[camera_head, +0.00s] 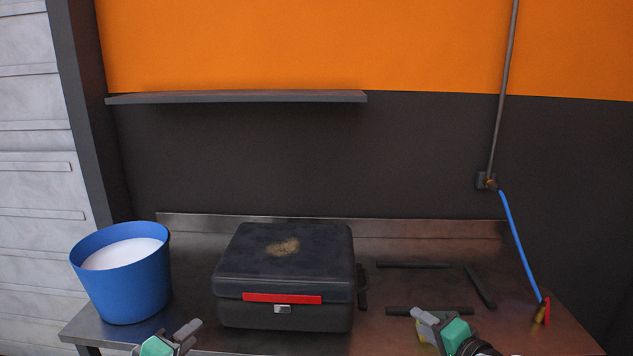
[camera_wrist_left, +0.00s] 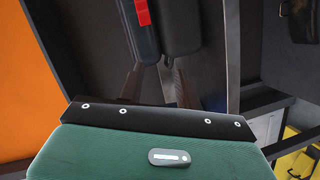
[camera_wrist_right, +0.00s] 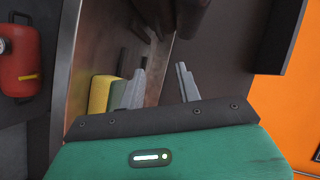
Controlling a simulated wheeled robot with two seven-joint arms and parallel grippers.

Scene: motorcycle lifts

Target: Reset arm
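My left gripper (camera_head: 168,336) is low in the head view, in front of the table between the blue bucket and the black case. Its fingers stand apart with nothing seen between them; they are dim in the left wrist view (camera_wrist_left: 157,84). My right gripper (camera_head: 432,322) is at the front right of the table, by the dark bars. In the right wrist view its two grey fingers (camera_wrist_right: 161,80) are spread and empty. A yellow and green object (camera_wrist_right: 101,93) shows beside one finger there, partly hidden.
A blue bucket (camera_head: 122,291) with white contents stands at the table's left. A closed black case (camera_head: 288,262) with a red handle is in the middle. Several dark bars (camera_head: 428,310) lie right of it. A blue hose (camera_head: 519,245) hangs to a red-handled nozzle. A shelf (camera_head: 236,97) is above.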

